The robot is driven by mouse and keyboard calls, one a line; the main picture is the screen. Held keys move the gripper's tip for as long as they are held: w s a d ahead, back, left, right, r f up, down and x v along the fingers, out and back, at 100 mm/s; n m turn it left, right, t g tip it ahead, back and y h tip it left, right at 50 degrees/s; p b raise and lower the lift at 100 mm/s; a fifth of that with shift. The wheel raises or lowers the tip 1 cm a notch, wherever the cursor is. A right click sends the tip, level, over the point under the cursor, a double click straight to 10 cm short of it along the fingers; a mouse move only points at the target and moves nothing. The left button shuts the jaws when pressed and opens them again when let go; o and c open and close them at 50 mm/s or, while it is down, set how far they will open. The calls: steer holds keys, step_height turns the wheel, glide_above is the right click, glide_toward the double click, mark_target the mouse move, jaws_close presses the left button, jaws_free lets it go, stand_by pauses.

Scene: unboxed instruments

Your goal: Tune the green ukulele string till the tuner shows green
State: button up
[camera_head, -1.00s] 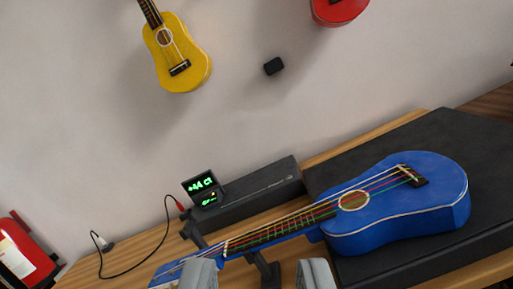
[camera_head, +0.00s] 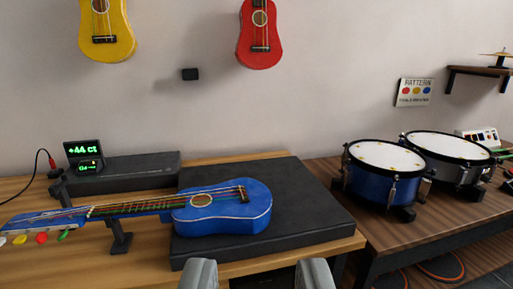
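A blue ukulele (camera_head: 240,212) lies with its body on a black platform and its neck pointing left on a stand (camera_head: 119,243). Its strings are coloured, a green one among them. Several tuning pegs show at the head: white, yellow, red (camera_head: 41,238) and green (camera_head: 63,235). The tuner (camera_head: 84,151) behind the head reads "+44 Ct" in green digits, with a smaller lit display (camera_head: 88,166) below. My gripper (camera_head: 257,273) is at the bottom edge, its two fingers wide apart with nothing between them. It is in front of the ukulele body and apart from it.
The black platform (camera_head: 310,219) sits on a wooden table. A blue drum (camera_head: 366,185) and a grey drum (camera_head: 466,172) stand on another table at right. Yellow (camera_head: 105,30) and red (camera_head: 258,35) ukuleles hang on the wall. A cable (camera_head: 35,165) runs to the tuner.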

jaws_close()
stand_by(1.5)
